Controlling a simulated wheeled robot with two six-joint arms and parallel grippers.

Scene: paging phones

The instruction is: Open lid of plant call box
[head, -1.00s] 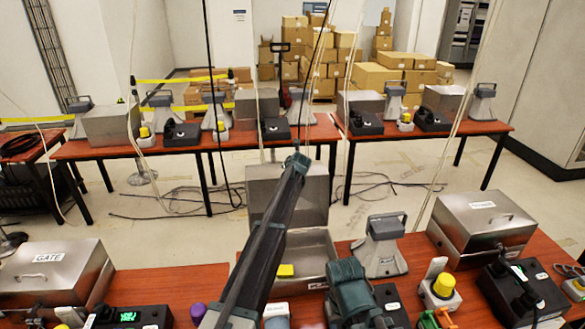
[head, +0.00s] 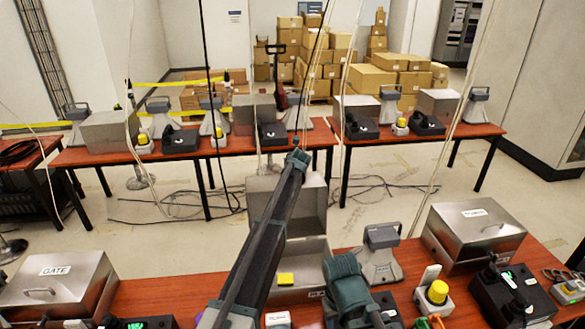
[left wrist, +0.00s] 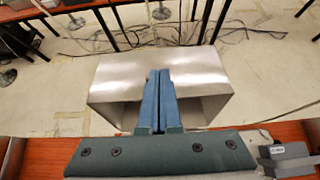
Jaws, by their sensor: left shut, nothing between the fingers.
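The plant call box, a grey metal box (head: 309,268), stands on the near table at centre, with part of its front label (head: 315,293) showing. Its lid (head: 315,203) stands raised at the back, and the lid also shows in the left wrist view (left wrist: 120,73). My left gripper (head: 298,158) overlaps the lid's upper edge in the head view. In the left wrist view its two blue fingers (left wrist: 160,73) are shut together, empty, in front of the lid; whether they touch it cannot be told. My arm hides part of the box and lid.
A closed GATE box (head: 55,285) stands left and another closed metal box (head: 470,235) right. A grey horn (head: 381,250), a yellow-topped beacon (head: 437,292) and a black phone (head: 515,295) stand nearby. Cables hang around. A floor gap separates the far tables (head: 215,150).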

